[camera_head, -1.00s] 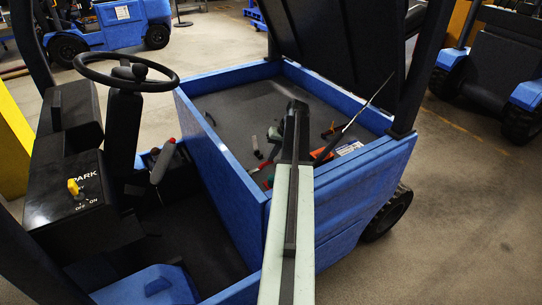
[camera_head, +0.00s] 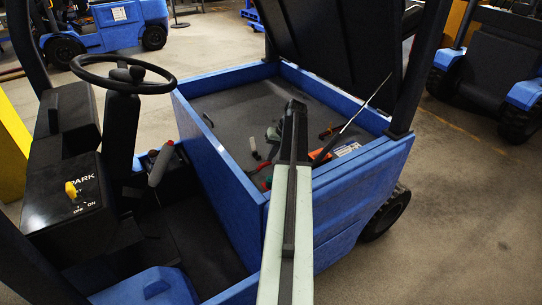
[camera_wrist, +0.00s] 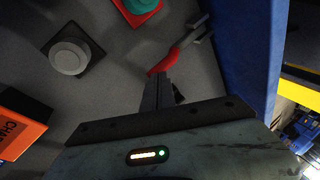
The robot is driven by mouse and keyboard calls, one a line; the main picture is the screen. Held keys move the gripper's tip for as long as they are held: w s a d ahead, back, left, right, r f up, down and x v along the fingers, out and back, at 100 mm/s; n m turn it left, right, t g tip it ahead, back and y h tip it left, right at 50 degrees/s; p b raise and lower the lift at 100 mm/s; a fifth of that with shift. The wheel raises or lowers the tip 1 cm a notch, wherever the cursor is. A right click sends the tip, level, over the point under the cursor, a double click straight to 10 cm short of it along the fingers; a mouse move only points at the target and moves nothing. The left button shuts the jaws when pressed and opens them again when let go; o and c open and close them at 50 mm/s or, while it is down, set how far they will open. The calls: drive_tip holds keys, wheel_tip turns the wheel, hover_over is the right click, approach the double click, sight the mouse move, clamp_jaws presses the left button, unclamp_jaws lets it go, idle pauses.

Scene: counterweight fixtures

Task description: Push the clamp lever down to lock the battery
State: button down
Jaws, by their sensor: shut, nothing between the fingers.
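A red-tipped lever on a grey bracket (camera_wrist: 178,52), apparently the clamp lever, lies at the upper middle of the wrist view. My gripper (camera_wrist: 159,80) is shut and empty, with its tips close to the lever's red end; I cannot tell whether they touch. The battery is probably the orange block with black lettering (camera_wrist: 18,124) at the left of the wrist view. An orange piece also shows beside my arm in the head view (camera_head: 322,153). My arm hides most of the gripper and lever area there.
A grey round knob (camera_wrist: 68,57) on a dark square base and a teal knob (camera_wrist: 140,4) on a red base stand on the compartment floor. The blue compartment wall (camera_wrist: 245,60) rises right of the gripper. The raised black lid (camera_head: 335,45) stands behind the compartment.

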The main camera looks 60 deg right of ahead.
drive_tip(key=r+p, duration=0.2)
drive_tip(key=r, duration=0.1)
drive_tip(key=r+p, duration=0.1)
drive_tip(key=shift+w+r, duration=0.15)
drive_tip(key=shift+w, duration=0.1)
drive_tip(key=s+d+r+p, duration=0.5)
drive_tip(key=shift+d+r+p, duration=0.2)
drive_tip(key=shift+d+p, duration=0.15)
drive_tip(key=shift+d, duration=0.05)
drive_tip(key=shift+s, duration=0.1)
